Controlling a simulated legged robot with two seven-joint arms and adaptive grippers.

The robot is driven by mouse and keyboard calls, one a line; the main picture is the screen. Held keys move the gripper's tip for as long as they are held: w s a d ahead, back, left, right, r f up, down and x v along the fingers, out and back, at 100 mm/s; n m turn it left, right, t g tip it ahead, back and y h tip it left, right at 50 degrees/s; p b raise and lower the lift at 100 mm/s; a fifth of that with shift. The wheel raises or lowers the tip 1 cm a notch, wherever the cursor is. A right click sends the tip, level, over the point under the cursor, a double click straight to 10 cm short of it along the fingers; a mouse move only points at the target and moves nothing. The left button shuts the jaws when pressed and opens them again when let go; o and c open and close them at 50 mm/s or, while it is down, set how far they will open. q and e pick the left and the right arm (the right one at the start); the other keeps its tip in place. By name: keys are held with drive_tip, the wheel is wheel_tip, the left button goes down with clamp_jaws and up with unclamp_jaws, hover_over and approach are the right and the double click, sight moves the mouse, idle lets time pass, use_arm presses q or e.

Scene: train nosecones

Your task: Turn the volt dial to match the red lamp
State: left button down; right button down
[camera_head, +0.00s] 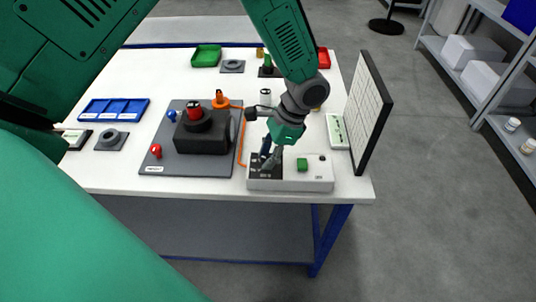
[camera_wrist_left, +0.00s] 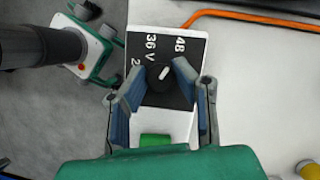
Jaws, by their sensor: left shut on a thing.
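The white control box (camera_head: 285,185) stands at the front right of the table, with a dark dial panel on its left and a green button (camera_head: 302,164) on top. In the left wrist view the round black volt dial (camera_wrist_left: 163,73) sits on the dark panel, marked 36 V and 48; a third label is partly hidden by a finger. The dial's white pointer slants up and right, towards 48. My left gripper (camera_head: 268,158) reaches down onto the panel; its blue-padded fingers (camera_wrist_left: 158,85) are shut on the dial from both sides. I cannot make out a lit red lamp.
A grey board (camera_head: 155,130) with a black block (camera_head: 200,138) and red knobs lies left of the box. An orange cable (camera_head: 241,150) runs between them. An upright white panel (camera_head: 368,110) stands at the right edge. Blue (camera_head: 113,109) and green (camera_head: 206,56) trays lie further back.

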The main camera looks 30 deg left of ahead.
use_arm(q)
drive_tip(key=shift+w+r+n+h+p, duration=0.35)
drive_tip(key=shift+n+p, duration=0.1)
drive_tip(key=shift+n, duration=0.45)
drive_tip(key=n+h+p, duration=0.1)
drive_tip(key=n, duration=0.2)
drive_tip(key=shift+w+a+g, duration=0.1)
drive_tip(key=shift+g, duration=0.3)
drive_tip(key=n+h+p, duration=0.1)
drive_tip(key=n, duration=0.2)
drive_tip(key=n+h+p, duration=0.1)
drive_tip(key=n, duration=0.2)
drive_tip(key=shift+a+f+h, duration=0.1)
drive_tip(key=shift+h, duration=0.15)
drive_tip(key=shift+n, duration=0.4)
drive_tip(key=c, duration=1.3)
unclamp_jaws()
drive_tip(key=shift+c, duration=0.2)
drive_tip(key=shift+o, duration=0.2)
drive_tip(key=shift+f, duration=0.1)
